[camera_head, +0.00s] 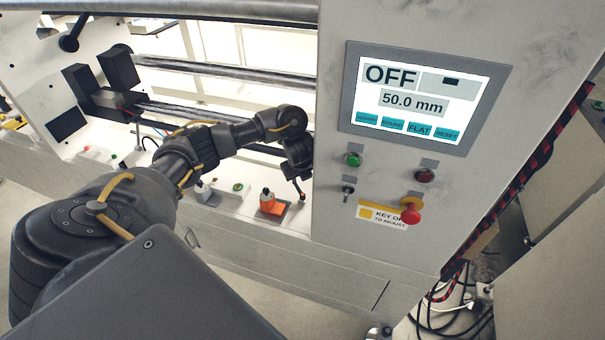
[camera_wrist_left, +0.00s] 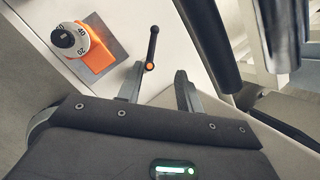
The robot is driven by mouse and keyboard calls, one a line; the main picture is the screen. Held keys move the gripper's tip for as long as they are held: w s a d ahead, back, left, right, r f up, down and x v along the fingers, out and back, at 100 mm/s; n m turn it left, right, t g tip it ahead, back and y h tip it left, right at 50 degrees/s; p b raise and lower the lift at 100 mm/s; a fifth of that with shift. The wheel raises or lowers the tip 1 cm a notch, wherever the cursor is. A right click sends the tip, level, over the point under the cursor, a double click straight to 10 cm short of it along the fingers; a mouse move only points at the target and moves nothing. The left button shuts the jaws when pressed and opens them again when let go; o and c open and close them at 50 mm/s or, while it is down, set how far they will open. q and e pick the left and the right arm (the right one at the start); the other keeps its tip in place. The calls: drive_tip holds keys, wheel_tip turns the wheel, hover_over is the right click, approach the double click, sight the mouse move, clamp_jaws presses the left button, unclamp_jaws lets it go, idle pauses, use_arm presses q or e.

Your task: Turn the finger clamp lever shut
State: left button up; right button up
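The finger clamp lever, a thin black rod with a rounded end and an orange spot at its lower end, shows in the left wrist view (camera_wrist_left: 152,48). In the head view a dark thin rod (camera_head: 299,188), apparently this lever, shows just below my left gripper (camera_head: 299,168). In the left wrist view my left gripper (camera_wrist_left: 160,82) is open, its two fingers apart with nothing between them. The lever is just beyond the fingertips, nearer the left finger; whether they touch is unclear. My right gripper is not in view.
Beside the lever is an orange block (camera_head: 272,208) with a numbered dial (camera_wrist_left: 70,39), on a grey plate. The control panel wall (camera_head: 340,200) stands close right of my left gripper, with a screen (camera_head: 425,95) and red knob (camera_head: 410,212). Metal rails (camera_head: 230,78) run behind my arm.

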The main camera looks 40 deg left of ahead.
use_arm(q)
drive_tip(key=a+f+b, duration=0.1)
drive_tip(key=b, duration=0.5)
hover_over(297, 186)
drive_tip(key=s+d, duration=0.2)
drive_tip(key=s, duration=0.1)
drive_tip(key=f, duration=0.4)
drive_tip(key=shift+w+a+f, duration=0.2)
drive_tip(key=shift+w+f, duration=0.05)
drive_tip(key=x, duration=0.4)
drive_tip(key=shift+w+b, duration=0.15)
drive_tip(key=shift+b, duration=0.15)
drive_tip(key=shift+w+a+f, duration=0.1)
drive_tip(key=shift+a+f, duration=0.05)
drive_tip(key=shift+f, duration=0.05)
clamp_jaws()
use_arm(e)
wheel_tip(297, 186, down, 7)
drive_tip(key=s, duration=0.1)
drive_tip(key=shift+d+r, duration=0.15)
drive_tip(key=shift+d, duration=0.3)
